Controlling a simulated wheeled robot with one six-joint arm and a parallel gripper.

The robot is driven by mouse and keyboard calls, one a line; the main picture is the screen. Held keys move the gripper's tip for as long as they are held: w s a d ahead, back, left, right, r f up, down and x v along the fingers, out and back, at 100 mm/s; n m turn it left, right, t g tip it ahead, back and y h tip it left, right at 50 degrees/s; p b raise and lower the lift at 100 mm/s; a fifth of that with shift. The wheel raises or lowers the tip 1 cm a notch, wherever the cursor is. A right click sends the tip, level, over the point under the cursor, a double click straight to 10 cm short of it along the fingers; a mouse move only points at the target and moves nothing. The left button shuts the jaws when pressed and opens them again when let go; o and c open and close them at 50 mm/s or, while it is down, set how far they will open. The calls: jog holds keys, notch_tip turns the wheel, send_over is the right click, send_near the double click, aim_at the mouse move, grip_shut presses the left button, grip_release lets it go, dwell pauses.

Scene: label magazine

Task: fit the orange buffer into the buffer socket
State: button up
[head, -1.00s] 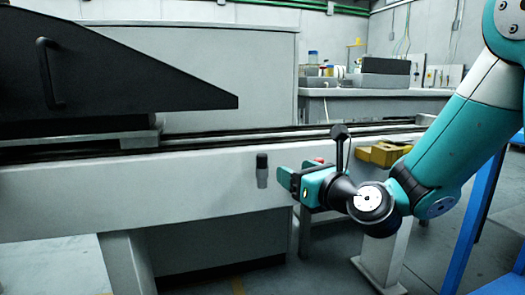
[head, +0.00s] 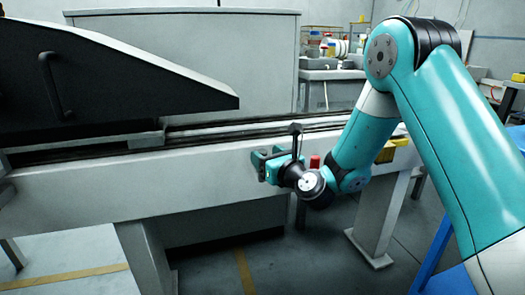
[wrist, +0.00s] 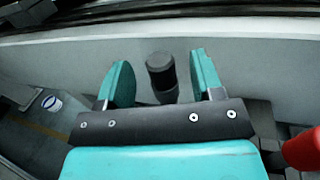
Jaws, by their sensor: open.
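My gripper (head: 262,163) is open in front of the pale beam. In the head view my gripper hides this cylinder. I see nothing clearly orange and cannot make out a buffer socket. A red piece (head: 314,162) shows just right of my gripper and at the wrist view's right edge (wrist: 303,150).
The long pale beam (head: 130,188) runs across, with a dark rail above it. A black sloped cover (head: 130,85) stands at the left. A pale leg (head: 378,220) stands below right.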

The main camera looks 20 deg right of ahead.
aim_at(262, 151)
jog(key=shift+w+a+r+p, duration=0.15)
jog(key=shift+w+r+p, duration=0.05)
jog(key=shift+w+p, duration=0.3)
jog(key=shift+w+a+r+p, duration=0.15)
jog(key=shift+w+p, duration=0.3)
jog(key=shift+w+a+f, duration=0.1)
jog(key=shift+w+f, duration=0.2)
jog(key=shift+w, duration=0.15)
jog(key=shift+c, duration=0.4)
jog(key=c, duration=0.9)
jog(key=shift+r, duration=0.1)
notch_tip(262, 151, up, 20)
jog(key=p, duration=1.3)
